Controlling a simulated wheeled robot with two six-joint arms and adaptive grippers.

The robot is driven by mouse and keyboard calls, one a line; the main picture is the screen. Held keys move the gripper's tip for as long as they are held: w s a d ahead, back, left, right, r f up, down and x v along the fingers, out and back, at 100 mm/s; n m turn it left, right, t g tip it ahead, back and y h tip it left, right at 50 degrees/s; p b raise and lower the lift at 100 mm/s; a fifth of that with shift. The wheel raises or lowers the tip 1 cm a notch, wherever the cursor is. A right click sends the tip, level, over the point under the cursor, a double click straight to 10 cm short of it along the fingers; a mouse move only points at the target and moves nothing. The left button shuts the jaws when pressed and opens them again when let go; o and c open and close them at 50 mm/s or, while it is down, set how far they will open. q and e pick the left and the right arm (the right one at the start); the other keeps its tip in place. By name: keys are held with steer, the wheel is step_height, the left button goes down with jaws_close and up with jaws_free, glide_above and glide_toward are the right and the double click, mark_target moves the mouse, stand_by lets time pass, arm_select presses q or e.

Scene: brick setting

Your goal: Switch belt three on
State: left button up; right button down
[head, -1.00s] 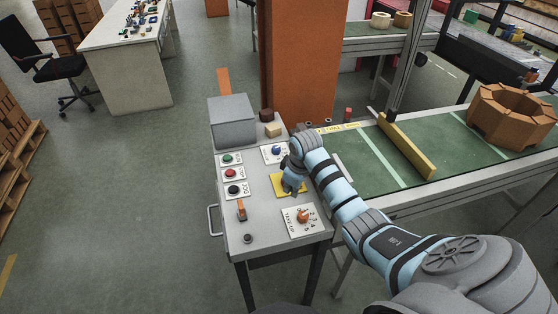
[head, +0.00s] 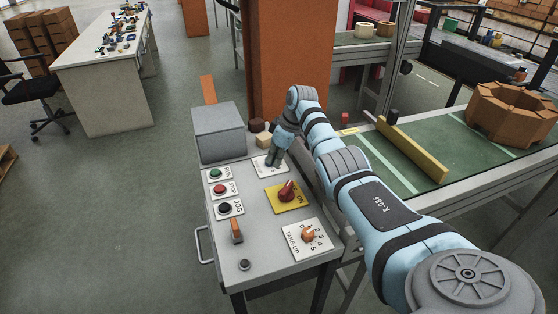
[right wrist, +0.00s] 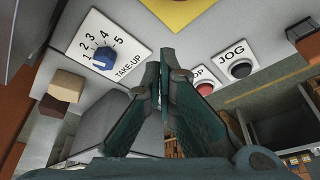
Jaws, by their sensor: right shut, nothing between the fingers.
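The grey control desk (head: 258,225) carries a yellow plate (head: 276,204) with a red rotary switch (head: 287,190); "ON" is printed at its right. Which way the switch points is hard to tell. My right gripper (head: 271,163) is shut and empty above the white plate at the desk's back, beyond the yellow plate. In the right wrist view its closed fingers (right wrist: 163,88) are between the blue take-up knob (right wrist: 103,58) and the red stop button (right wrist: 205,88), apart from the yellow plate (right wrist: 178,8). My left gripper is out of view.
The desk also has a green run button (head: 215,174), a black jog button (head: 225,208), an orange lever (head: 236,230) and an orange take-up knob (head: 308,235). A grey box (head: 219,133) stands at its back. A green conveyor (head: 385,170) with a yellow bar (head: 412,149) lies right.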

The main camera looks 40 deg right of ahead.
mark_target(286, 191)
steer(key=b+x, duration=0.2)
steer(key=x, duration=0.2)
steer(key=shift+f+b, duration=0.35)
steer(key=b+x, duration=0.2)
steer(key=b, duration=0.2)
steer(key=shift+f, duration=0.3)
steer(key=p, duration=0.2)
steer(key=s+r+p, duration=0.1)
steer(key=shift+s+d+r+p, duration=0.1)
steer(key=shift+s+d+p, duration=0.1)
steer(key=shift+d+p, duration=0.15)
steer(key=shift+s+d+p, duration=0.35)
steer(key=shift+s+d, duration=0.1)
steer(key=shift+s, duration=0.4)
steer(key=shift+s+f, duration=0.2)
steer(key=shift+s, duration=0.1)
steer(key=shift+w, duration=0.1)
steer(key=shift+d+m+p, duration=0.1)
steer(key=shift+m+p, duration=0.3)
steer(key=shift+p, duration=0.25)
